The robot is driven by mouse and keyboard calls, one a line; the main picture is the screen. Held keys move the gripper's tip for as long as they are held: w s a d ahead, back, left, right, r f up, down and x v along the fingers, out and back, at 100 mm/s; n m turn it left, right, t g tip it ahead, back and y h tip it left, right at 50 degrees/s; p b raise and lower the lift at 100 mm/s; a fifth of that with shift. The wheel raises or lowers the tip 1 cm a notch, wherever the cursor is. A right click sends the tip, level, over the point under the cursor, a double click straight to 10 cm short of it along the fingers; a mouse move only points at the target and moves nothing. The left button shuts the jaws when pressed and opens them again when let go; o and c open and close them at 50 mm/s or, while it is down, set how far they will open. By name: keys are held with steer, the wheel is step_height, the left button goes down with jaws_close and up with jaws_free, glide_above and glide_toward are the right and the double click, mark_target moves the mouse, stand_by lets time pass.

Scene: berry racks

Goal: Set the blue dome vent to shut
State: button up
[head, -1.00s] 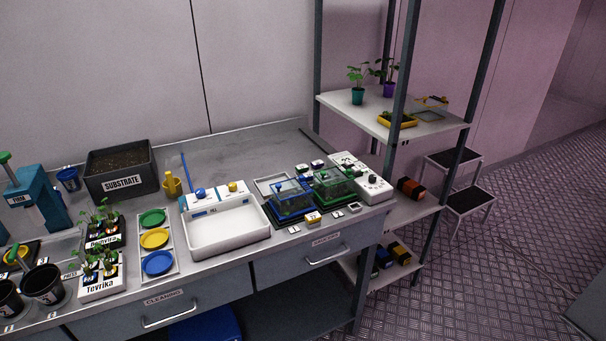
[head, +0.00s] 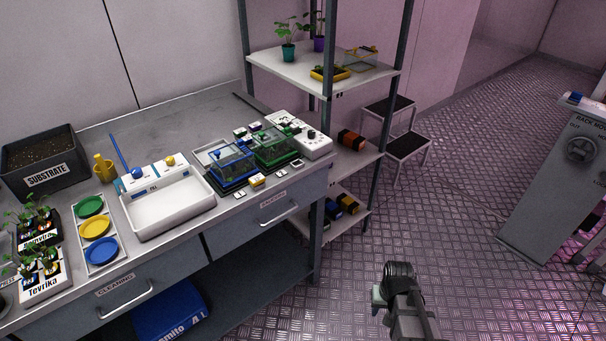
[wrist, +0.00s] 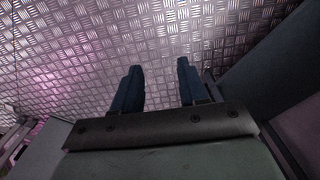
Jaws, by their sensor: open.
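The blue dome (head: 231,163) is a clear box with a blue frame on the bench, right of the white sink tray. A small blue knob sits on its top; at this size I cannot tell the vent's setting. A similar green dome (head: 274,147) stands close on its right. In the wrist view my gripper (wrist: 158,84) has its two dark blue fingers well apart, with nothing between them, above the metal floor. My arm shows at the lower right of the head view, in front of the bench and far from the domes.
The white tray (head: 168,206), a white control box (head: 311,142) and small blocks (head: 257,181) surround the domes. The shelf rack (head: 326,120) stands at the bench's right end. A grey console (head: 553,190) is at the far right. The floor (head: 470,190) between is open.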

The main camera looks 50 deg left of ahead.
steer(key=a+r+n+t+y, duration=0.1)
steer(key=a+r, duration=0.4)
steer(key=a, duration=0.3)
steer(key=a+r+n+y, duration=0.1)
steer(key=a+r, duration=0.4)
steer(key=a, duration=0.2)
step_height(320, 180, up, 43)
steer(key=n+y, duration=0.4)
steer(key=n, duration=0.1)
glide_above(240, 140)
steer(key=d, duration=0.5)
steer(key=a+f, duration=0.1)
steer(key=f, duration=0.3)
steer(key=a+f+n+h, duration=0.1)
steer(key=f, duration=0.4)
steer(key=a+f+n+g, duration=0.1)
steer(key=a+f, duration=0.1)
steer(key=f, duration=0.2)
steer(key=shift+f+h, duration=0.2)
steer(key=shift+h, duration=0.1)
steer(key=shift+c, duration=0.2)
jaws_close()
